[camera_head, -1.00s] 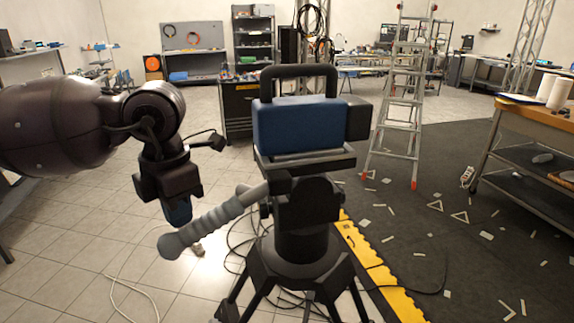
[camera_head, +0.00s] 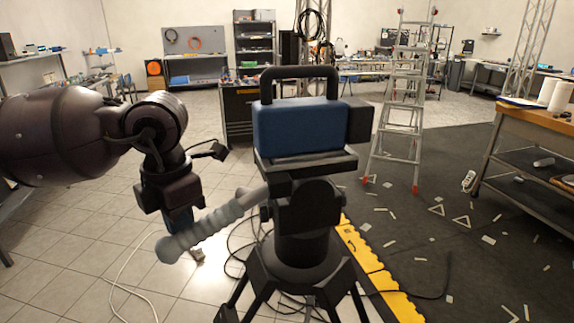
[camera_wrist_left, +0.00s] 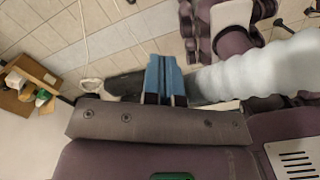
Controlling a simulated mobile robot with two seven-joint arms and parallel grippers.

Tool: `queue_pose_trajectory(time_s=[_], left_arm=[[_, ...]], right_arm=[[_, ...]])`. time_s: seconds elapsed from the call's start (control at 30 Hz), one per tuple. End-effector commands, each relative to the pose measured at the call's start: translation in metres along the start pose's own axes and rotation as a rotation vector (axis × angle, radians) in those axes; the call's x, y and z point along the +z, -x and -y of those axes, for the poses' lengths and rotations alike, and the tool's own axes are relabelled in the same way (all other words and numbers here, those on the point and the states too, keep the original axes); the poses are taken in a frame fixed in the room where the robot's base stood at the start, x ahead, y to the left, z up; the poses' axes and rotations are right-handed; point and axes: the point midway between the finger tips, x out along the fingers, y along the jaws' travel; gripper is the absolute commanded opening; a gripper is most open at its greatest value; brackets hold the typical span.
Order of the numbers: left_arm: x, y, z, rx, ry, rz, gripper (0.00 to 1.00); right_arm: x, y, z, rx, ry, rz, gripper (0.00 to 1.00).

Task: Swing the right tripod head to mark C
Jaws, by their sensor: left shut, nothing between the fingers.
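The tripod head (camera_head: 306,207) stands upright in the middle of the head view, carrying a blue and black camera (camera_head: 297,128) with a top handle. Its grey ribbed pan handle (camera_head: 215,221) slants down to the left and ends in a round knob. My left gripper (camera_head: 180,222) points down at the handle's outer part, with its blue fingertips partly hidden behind it. In the left wrist view the blue fingers (camera_wrist_left: 166,78) are together and empty, and the pale handle (camera_wrist_left: 262,68) lies just to their right. Contact cannot be told. I cannot make out mark C.
Black tripod legs (camera_head: 255,283) spread below the head, with loose cables around them. A yellow edge strip (camera_head: 375,268) borders a dark mat to the right. A stepladder (camera_head: 398,115) and a wooden-topped bench (camera_head: 545,117) stand farther off. Tiled floor at left is mostly clear.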

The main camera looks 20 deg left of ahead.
Motion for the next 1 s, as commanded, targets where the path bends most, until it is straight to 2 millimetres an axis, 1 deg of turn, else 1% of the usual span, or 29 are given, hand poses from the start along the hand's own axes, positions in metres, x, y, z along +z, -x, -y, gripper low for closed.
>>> queue_pose_trajectory(time_s=[0.57, 1.0], left_arm=[[-0.002, 0.0, 0.016, -0.001, -0.001, 0.001, 0.0], [-0.002, 0.0, 0.017, 0.0, -0.001, 0.001, 0.0]], right_arm=[[-0.011, -0.005, 0.001, -0.003, 0.003, -0.02, 0.6], [-0.006, -0.002, 0.0, -0.001, 0.001, -0.01, 0.6]])
